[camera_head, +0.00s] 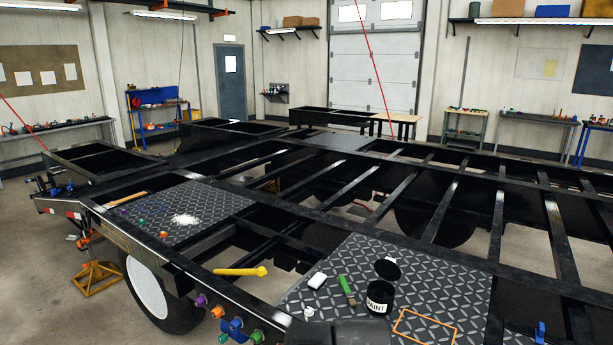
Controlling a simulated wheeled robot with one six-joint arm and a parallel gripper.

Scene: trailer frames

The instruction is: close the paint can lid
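A black paint can (380,300) with a white "PAINT" label stands upright on the diamond-plate panel (440,289) at the lower right of the trailer frame. A dark round lid (387,268) shows just behind and above the can's mouth, apparently raised or tilted open. I cannot tell whether it is joined to the can. My gripper is not clearly seen. A dark grey shape at the bottom edge, in front of the can, may be part of my arm.
Open gaps lie between the black beams.

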